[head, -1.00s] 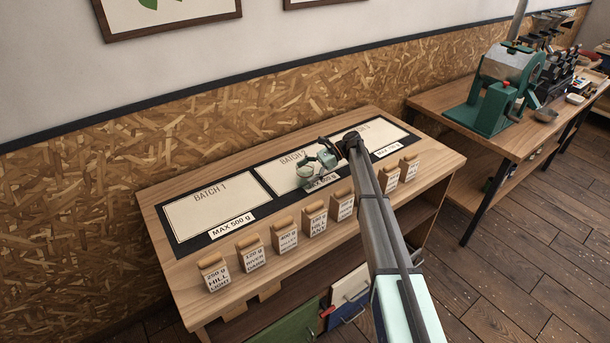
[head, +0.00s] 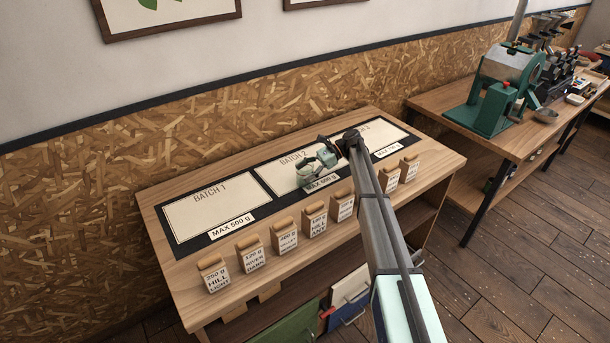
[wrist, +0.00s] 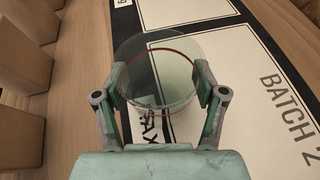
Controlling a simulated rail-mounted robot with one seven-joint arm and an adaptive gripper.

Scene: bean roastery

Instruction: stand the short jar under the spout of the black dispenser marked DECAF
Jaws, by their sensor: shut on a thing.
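In the wrist view a clear glass jar (wrist: 157,55) with a thin reddish-brown ring is between the fingers of my gripper (wrist: 160,88), which is shut on it. In the head view my gripper (head: 310,172) is over the BATCH 2 part of the board; the jar is hard to make out there. I cannot tell whether the jar touches the board. Black dispensers (head: 556,84) stand on the far table at the right; no DECAF marking or spout is readable at this size.
The wooden table (head: 450,165) carries a board with batch fields (head: 205,212) and a front row of several labelled tan bags (head: 213,274). A green roaster (head: 492,105) stands on the far table (head: 438,103), left of the dispensers.

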